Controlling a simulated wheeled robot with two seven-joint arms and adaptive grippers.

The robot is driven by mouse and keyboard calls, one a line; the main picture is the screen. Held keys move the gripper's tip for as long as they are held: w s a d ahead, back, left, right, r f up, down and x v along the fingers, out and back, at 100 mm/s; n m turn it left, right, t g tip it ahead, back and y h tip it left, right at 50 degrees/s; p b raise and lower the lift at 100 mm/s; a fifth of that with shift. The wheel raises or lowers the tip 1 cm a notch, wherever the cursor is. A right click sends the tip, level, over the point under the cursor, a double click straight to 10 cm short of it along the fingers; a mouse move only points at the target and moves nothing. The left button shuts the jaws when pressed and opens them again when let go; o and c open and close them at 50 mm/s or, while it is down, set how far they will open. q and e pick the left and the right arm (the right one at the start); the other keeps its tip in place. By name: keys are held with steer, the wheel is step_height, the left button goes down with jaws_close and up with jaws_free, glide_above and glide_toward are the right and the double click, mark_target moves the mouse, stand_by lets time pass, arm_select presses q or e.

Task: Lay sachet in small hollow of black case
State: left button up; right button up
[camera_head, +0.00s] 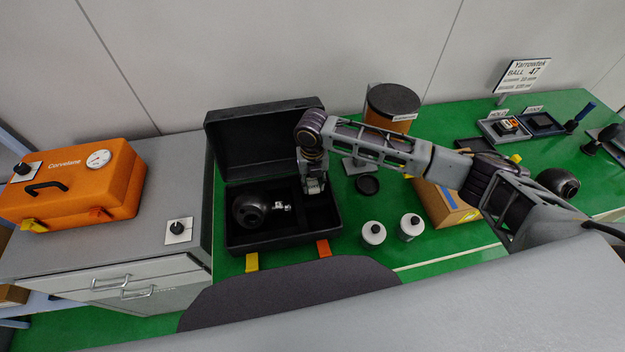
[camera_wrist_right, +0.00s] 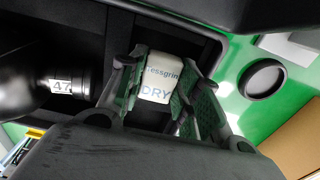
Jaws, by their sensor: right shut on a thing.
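The black case (camera_head: 237,239) stands open on the green table, its lid raised at the back. A dark gimbal ball (camera_head: 249,209) lies in its left part, and the number 47 shows on its neck (camera_wrist_right: 62,86) in the right wrist view. My right gripper (camera_head: 314,187) reaches down into the right part of the case. In the right wrist view its fingers (camera_wrist_right: 160,95) are shut on a small white sachet (camera_wrist_right: 158,77) marked DRY. The sachet is over a dark hollow; whether it touches the bottom cannot be told. My left gripper is not in view.
Two white bottles (camera_head: 373,233) stand right of the case, near a black disc (camera_head: 367,185). An orange drum (camera_head: 391,108) and a cardboard box (camera_head: 446,204) are behind and beside my right arm. An orange case (camera_head: 75,183) sits on the grey cabinet at left.

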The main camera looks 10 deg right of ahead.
steer(key=o, duration=0.9)
steer(key=shift+r, duration=0.15)
step_height(320, 180, up, 12)
steer(key=shift+f, duration=0.15)
stand_by(0.4)
stand_by(1.0)
